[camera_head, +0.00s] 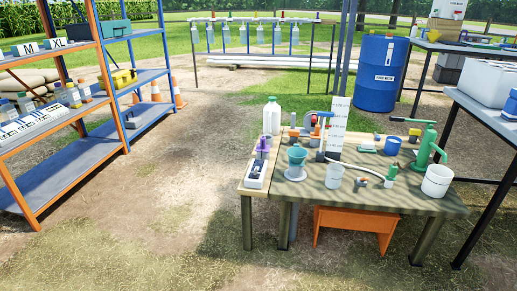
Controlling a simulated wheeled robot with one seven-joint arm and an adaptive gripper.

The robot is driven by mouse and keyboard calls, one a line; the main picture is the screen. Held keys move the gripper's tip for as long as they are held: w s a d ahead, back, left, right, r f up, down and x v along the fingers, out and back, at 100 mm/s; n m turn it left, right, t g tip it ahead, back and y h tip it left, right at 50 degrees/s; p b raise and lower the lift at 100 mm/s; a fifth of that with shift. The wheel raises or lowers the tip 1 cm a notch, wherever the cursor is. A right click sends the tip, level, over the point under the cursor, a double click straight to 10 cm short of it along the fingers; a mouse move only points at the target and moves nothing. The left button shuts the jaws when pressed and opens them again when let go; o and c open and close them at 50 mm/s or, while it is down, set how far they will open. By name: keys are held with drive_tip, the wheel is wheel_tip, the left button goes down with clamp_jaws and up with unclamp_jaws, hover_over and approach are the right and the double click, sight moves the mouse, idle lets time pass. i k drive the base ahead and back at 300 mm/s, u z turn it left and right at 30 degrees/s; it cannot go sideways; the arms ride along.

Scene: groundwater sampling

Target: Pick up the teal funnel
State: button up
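The teal funnel (297,156) appears as a small teal cup shape near the front left of the wooden table (330,198). It is upright, above a pale round dish or base (295,174); I cannot tell exactly how it rests there. Its lower part is too small to make out. My gripper is not in view.
Close by are a clear beaker (334,176), a dark-and-white device (256,172), a white jug (271,117) and a green pump (427,147). A white bucket (437,181) stands at the right. An orange stool (355,222) is under the table. Open ground lies in front.

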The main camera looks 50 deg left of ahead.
sight(296, 154)
drive_tip(key=u, duration=0.85)
drive_tip(key=i, duration=0.7)
drive_tip(key=u, duration=0.85)
